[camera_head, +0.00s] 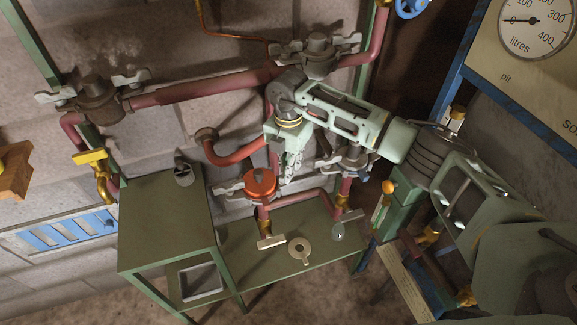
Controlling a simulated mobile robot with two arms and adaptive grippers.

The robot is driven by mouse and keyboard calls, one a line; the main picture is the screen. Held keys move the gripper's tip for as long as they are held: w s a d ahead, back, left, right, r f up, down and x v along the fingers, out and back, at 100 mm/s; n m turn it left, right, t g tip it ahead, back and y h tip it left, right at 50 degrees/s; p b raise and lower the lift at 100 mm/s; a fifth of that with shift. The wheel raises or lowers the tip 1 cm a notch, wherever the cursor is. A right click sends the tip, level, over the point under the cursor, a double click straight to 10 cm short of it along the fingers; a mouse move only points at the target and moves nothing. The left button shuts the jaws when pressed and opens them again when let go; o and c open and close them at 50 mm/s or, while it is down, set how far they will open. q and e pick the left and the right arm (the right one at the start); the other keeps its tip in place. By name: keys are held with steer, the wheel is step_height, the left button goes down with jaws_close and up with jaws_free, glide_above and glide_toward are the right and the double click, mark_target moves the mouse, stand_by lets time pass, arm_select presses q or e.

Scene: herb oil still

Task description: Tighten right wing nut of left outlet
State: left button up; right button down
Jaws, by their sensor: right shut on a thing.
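A round orange-red outlet fitting (260,184) sits on the red pipework above the lower green bench, left of a darker fitting (354,157). Its left wing nut (228,189) shows as a pale grey piece. My right gripper (288,177) comes in from the right, pointing down at the right side of the orange-red fitting. Its fingers are shut on the right wing nut there, which is mostly hidden by them, so its angle cannot be told. My left gripper is not in view.
Red pipes (205,88) run along the stone wall, with a large clamped fitting (97,100) at the upper left. The green bench (165,225) holds a small grey object (183,172). A brass valve handle (271,242) stands below the orange-red fitting, near a ring-shaped piece (300,248).

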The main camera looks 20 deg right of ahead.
steer(key=m, duration=0.4)
steer(key=shift+r+m, duration=0.1)
steer(key=shift+m, duration=0.2)
steer(key=shift+w+m, duration=0.1)
steer(key=shift+m, duration=1.9)
steer(key=c, duration=1.8)
jaws_free()
steer(key=shift+r, duration=0.15)
step_height(320, 180, up, 12)
steer(key=shift+f, duration=0.15)
